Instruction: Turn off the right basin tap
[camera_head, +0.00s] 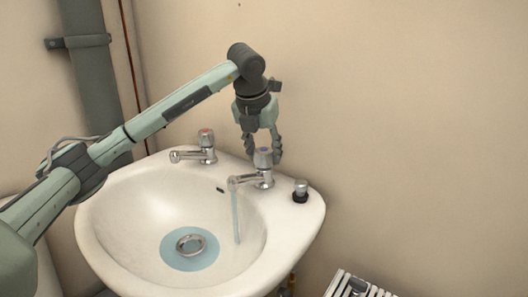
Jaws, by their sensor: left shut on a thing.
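The right basin tap (250,180) is chrome with a blue-marked handle and stands at the back right of the white basin (310,215). A stream of water (236,218) runs from its spout into the basin. My left gripper (264,159) points down over this tap, and its fingers are shut on the tap handle (263,158). The left basin tap (205,146), with a red-marked top, stands to the left with no water from it. My right gripper is not in view.
A little water (175,257) lies around the drain (190,245). A small chrome and black item (300,191) stands on the basin rim right of the tap. A grey pipe (92,70) runs up the wall at left. A slatted metal object (355,285) is at bottom right.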

